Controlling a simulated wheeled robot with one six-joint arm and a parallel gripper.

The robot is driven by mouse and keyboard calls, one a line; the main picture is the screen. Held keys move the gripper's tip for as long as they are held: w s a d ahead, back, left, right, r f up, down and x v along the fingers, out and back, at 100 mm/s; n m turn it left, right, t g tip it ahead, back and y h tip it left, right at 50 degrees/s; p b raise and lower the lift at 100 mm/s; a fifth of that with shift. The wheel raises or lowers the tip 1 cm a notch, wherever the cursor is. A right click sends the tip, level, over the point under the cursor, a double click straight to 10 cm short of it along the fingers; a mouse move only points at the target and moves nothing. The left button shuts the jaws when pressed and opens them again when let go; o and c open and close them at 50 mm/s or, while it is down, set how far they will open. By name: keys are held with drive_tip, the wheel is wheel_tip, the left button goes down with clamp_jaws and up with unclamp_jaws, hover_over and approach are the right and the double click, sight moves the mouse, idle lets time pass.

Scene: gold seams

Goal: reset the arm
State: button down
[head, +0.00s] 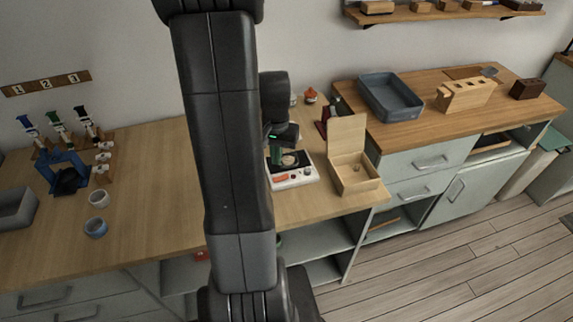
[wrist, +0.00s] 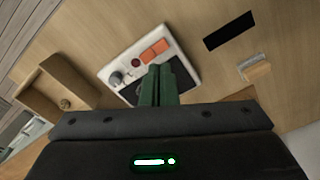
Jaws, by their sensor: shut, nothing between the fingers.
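My gripper shows in the wrist view with its two green fingers (wrist: 158,86) together and nothing between them. It points down over a white device (wrist: 112,68) with a dark pad, a grey knob and orange-red buttons. In the head view my large black arm link hides part of the scene in the middle. My wrist is partly seen just right of the link, above the same white device (head: 295,181). Whether the fingertips touch the device cannot be told.
An open-lidded wooden box (head: 354,177) stands right of the device, near the bench edge. A blue-grey tray (head: 391,97) and a slotted wooden block (head: 466,95) sit on the right counter. Two small cups (head: 97,198) and a blue stand (head: 64,172) are at left. The bench between is clear.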

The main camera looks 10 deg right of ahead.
sight(277, 179)
drive_tip(key=shift+r, duration=0.1)
idle(0.3)
wheel_tip(277, 179, down, 7)
drive_tip(key=b, duration=0.5)
drive_tip(key=shift+b, duration=0.3)
drive_tip(key=shift+r, duration=0.15)
wheel_tip(277, 179, up, 9)
drive_tip(key=p, duration=0.7)
idle(1.0)
idle(0.4)
